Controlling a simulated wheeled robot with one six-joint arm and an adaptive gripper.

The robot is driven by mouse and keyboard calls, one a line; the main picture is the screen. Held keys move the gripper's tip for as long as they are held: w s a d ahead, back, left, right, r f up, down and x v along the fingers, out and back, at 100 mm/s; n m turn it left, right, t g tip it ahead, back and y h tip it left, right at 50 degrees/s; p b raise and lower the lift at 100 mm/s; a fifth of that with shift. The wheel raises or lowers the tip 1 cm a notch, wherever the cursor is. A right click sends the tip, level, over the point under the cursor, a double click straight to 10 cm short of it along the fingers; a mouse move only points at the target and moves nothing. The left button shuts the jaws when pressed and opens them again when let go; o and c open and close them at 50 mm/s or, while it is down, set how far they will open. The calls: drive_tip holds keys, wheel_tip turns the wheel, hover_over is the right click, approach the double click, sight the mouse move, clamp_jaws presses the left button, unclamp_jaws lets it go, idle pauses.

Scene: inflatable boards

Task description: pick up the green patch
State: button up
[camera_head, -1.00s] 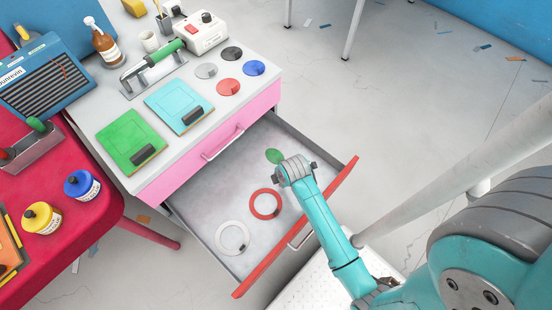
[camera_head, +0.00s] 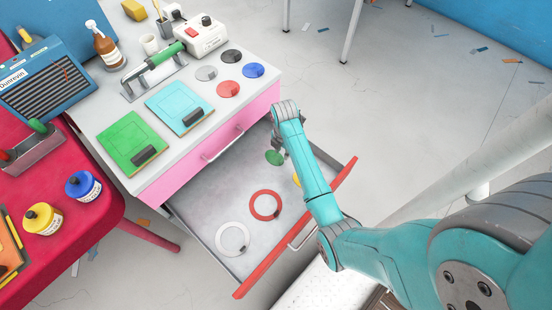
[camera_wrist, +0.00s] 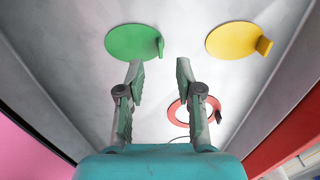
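The green patch (camera_wrist: 130,43) is a flat round disc with a small upright tab on its right edge, lying on the drawer floor. In the head view the green patch (camera_head: 273,158) is near the drawer's back, partly covered by my gripper. My gripper (camera_wrist: 159,72) is open and empty in the wrist view, its two fingers apart. The patch's tab appears just beyond the fingertips, roughly in line with the gap between them. I cannot tell the exact height above it.
The open drawer (camera_head: 205,190) also holds a yellow patch (camera_wrist: 234,40), a red ring (camera_head: 265,204) and a white ring (camera_head: 232,238). Its red front (camera_head: 300,232) and side walls stand around them. Above, the bench top carries a green board (camera_head: 122,140) and several coloured discs.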

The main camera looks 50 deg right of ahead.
sight(282, 161)
drive_tip(key=shift+a+f, duration=0.15)
drive_tip(key=shift+f, duration=3.05)
clamp_jaws()
